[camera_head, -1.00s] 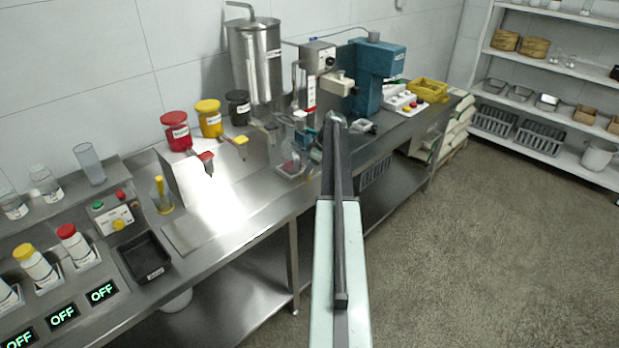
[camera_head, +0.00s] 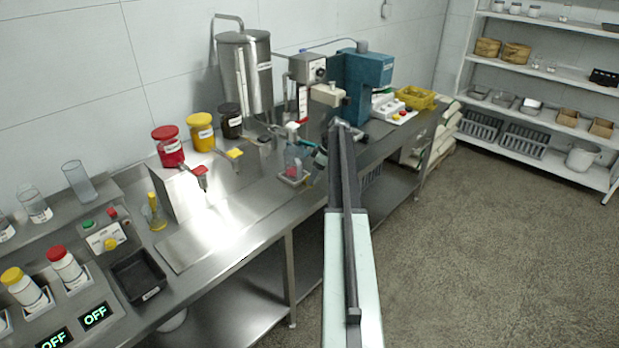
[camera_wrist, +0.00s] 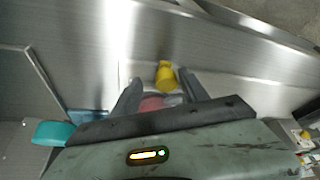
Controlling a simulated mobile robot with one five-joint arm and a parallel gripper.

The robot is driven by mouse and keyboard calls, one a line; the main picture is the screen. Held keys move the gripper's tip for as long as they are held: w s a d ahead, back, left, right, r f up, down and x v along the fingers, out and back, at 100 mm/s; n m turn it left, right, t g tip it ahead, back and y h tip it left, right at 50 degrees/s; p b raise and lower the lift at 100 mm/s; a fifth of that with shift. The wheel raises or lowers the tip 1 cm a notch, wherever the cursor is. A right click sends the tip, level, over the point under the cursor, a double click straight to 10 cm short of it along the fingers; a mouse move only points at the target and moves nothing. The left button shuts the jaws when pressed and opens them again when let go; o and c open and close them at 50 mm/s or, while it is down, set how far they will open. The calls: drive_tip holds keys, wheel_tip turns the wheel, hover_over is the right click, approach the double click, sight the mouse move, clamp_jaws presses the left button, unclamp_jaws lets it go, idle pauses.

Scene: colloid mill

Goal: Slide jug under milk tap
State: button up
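A small clear vessel with a pinkish base (camera_head: 293,157), possibly the jug, stands on the bench below the tall steel tank (camera_head: 246,75). The tank's label is too small to read, so I cannot tell which outlet is the milk tap. My gripper (camera_wrist: 158,92) shows in the wrist view with its two dark fingers spread apart. A reddish round thing (camera_wrist: 152,103) and something clear lie between or beyond the fingers, and contact is not visible. A yellow thing (camera_wrist: 165,75) lies just past the fingertips. In the head view my arm hides most of the gripper.
Red (camera_head: 168,147), yellow (camera_head: 202,132) and dark (camera_head: 230,121) jars stand on a steel stand with small taps. A blue machine (camera_head: 362,85) stands right of the tank. A teal thing (camera_wrist: 52,133) is left of my gripper. The bench front left of my arm is clear.

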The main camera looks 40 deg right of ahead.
drive_tip(key=shift+a, duration=0.25)
drive_tip(key=shift+w, duration=0.1)
drive_tip(key=p+v, duration=0.7)
drive_tip(key=v, duration=0.1)
drive_tip(key=shift+f, duration=0.1)
